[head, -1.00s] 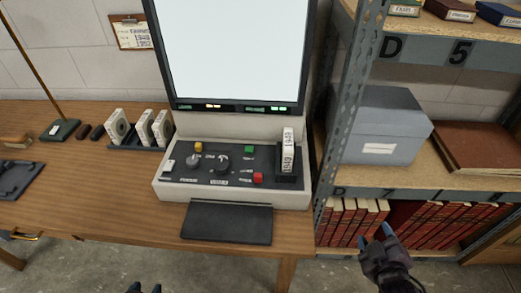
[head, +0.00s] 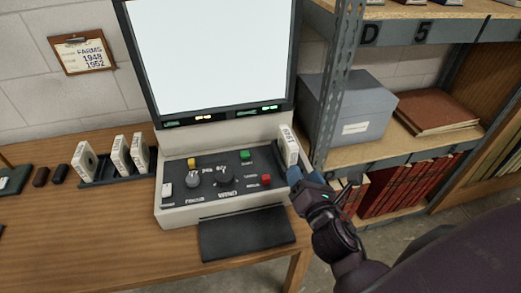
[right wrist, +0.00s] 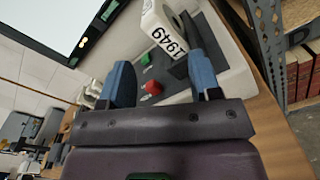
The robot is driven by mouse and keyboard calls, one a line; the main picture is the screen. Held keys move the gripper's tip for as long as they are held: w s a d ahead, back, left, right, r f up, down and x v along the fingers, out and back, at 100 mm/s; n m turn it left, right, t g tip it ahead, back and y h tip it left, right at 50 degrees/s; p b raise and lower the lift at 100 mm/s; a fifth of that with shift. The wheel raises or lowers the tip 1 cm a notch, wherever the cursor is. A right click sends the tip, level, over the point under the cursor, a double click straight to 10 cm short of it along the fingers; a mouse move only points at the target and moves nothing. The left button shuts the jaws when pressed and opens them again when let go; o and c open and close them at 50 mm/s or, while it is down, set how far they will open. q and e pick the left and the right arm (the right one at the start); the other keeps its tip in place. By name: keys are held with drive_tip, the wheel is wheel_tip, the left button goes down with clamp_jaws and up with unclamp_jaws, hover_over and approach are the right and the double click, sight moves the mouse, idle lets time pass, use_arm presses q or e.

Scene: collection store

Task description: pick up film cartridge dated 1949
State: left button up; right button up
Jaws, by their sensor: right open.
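The white film cartridge dated 1949 (head: 288,139) stands upright in the holder at the right end of the reader's control panel (head: 215,187). In the right wrist view the cartridge (right wrist: 163,28) shows its label "1949" just beyond my fingertips. My right gripper (head: 302,175) is at the panel's right edge, close to the cartridge, and hides its lower part in the head view. In the right wrist view the blue fingers of my right gripper (right wrist: 160,70) are spread apart with nothing gripped between them. My left gripper is out of view.
More white cartridges (head: 119,153) stand in a dark rack on the wooden table, left of the reader. The reader's lit screen (head: 215,55) rises behind the panel. A metal shelf post (head: 338,80) stands close to the right, with a grey box (head: 347,104) on the shelf.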

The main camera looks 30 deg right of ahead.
sight(291, 140)
drive_tip(key=w+n, duration=0.3)
drive_tip(key=n, duration=0.1)
drive_tip(key=w+n, duration=0.2)
drive_tip(key=shift+w+d+r, duration=0.25)
drive_tip(key=shift+w+r, duration=0.05)
drive_tip(key=shift+r, duration=0.1)
drive_tip(key=w, duration=0.1)
drive_tip(key=w+d, duration=0.1)
drive_tip(key=w, duration=0.1)
drive_tip(key=w+d+r, duration=0.1)
drive_tip(key=shift+w, duration=0.6)
drive_tip(key=shift+r, duration=0.1)
clamp_jaws()
